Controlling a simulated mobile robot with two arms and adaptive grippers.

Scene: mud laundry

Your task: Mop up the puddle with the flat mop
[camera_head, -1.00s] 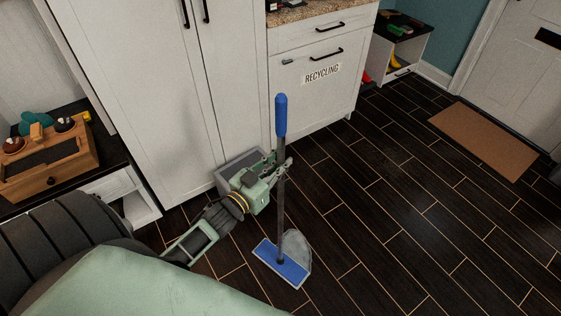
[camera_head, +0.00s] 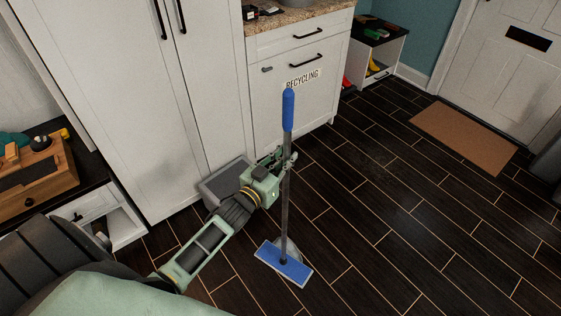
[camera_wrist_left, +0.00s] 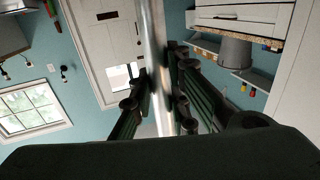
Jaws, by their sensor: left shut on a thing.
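The flat mop stands almost upright, with a blue grip (camera_head: 288,110), a grey pole (camera_head: 285,205) and a flat blue head (camera_head: 283,264) on the floor. My left gripper (camera_head: 287,160) is shut on the pole, below the blue grip. The pole also shows between the fingers (camera_wrist_left: 163,95) in the left wrist view. My right gripper is out of view.
A grey bin-like box (camera_head: 222,185) stands by the white cabinets (camera_head: 190,110), behind my left arm. A wooden box (camera_head: 38,180) sits on a low bench at the left. A brown doormat (camera_head: 463,137) lies by the door. The dark floor (camera_head: 400,220) to the right is clear.

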